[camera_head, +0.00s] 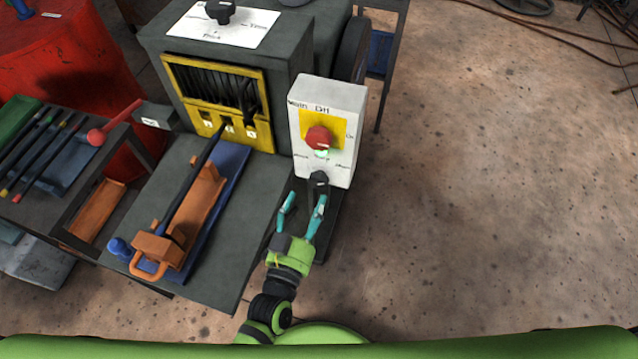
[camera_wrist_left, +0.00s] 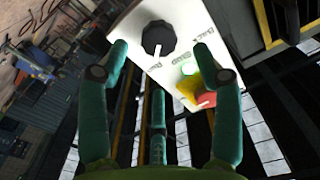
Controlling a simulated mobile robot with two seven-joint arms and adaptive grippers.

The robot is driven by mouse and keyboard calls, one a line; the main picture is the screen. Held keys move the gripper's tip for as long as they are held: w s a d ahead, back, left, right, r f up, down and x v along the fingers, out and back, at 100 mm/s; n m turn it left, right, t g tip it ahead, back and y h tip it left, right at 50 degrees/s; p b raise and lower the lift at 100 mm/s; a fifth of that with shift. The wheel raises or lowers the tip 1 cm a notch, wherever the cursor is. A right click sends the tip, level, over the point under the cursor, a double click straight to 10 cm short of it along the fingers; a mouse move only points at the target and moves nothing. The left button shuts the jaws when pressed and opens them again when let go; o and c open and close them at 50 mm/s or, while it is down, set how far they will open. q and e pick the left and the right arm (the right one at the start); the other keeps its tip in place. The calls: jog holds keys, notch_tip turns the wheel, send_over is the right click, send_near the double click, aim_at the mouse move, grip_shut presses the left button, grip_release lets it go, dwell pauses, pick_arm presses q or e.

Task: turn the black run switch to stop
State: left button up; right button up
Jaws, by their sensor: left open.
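The black run switch (camera_head: 319,178) is a round knob low on the front of a white control box (camera_head: 343,105). In the left wrist view the black run switch (camera_wrist_left: 158,38) shows a white pointer line, with small labels around it too blurred to read surely. My left gripper (camera_head: 306,201) is open and empty, just in front of and below the switch. My right gripper is not in view.
A red knob (camera_head: 318,137) on a yellow plate and a green button (camera_head: 321,153) sit above the switch. A grey machine (camera_head: 290,60) with a yellow-framed drum stands left. A grey bench (camera_head: 225,250) holds orange parts.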

aim_at(317, 184)
pick_arm(q)
jog(key=p+x, duration=0.1)
jog(key=x, duration=0.5)
jog(key=c, duration=1.2)
